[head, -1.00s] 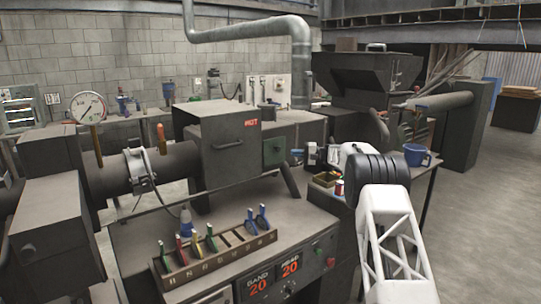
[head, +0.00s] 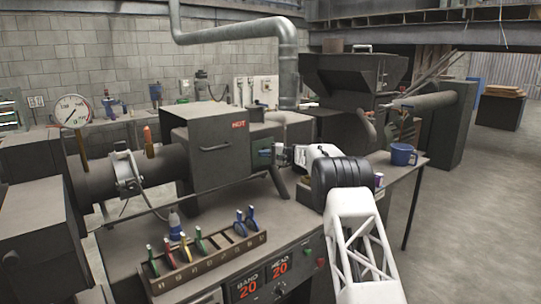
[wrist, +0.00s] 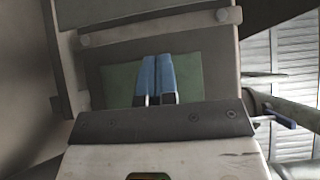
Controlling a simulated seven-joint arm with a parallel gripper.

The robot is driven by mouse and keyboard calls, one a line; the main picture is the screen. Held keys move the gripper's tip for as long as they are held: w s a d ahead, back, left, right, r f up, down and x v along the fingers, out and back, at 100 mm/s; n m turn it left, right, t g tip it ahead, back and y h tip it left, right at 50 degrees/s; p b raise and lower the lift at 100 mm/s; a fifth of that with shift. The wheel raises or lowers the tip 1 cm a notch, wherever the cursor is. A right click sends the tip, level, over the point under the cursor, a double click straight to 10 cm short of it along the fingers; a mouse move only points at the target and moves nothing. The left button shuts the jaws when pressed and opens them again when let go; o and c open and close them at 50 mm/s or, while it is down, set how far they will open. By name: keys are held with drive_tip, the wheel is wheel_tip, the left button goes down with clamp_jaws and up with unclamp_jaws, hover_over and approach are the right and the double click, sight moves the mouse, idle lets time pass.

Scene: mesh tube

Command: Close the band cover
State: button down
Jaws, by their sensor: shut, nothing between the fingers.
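The dark box-like cover marked HOT (head: 205,140), with a handle on its front, sits around the barrel in the head view; I take it to be the band cover. I cannot tell whether it is fully shut. My gripper (head: 279,153) is just right of it, by a green panel (head: 263,157). In the wrist view my gripper's blue-tipped fingers (wrist: 157,78) are together and empty, in front of the green panel (wrist: 119,85) on a dark plate. Whether the tips touch it is unclear. The handle is out of the wrist view.
A gauge (head: 72,112) rises at left. Open floor lies at right.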

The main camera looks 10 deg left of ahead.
drive_tip(key=shift+s+a, duration=1.4)
drive_tip(key=shift+a, duration=0.15)
drive_tip(key=shift+s+a+r, duration=0.1)
drive_tip(key=s+a, duration=2.1)
drive_tip(key=shift+s+a, duration=0.35)
drive_tip(key=shift+a, duration=0.1)
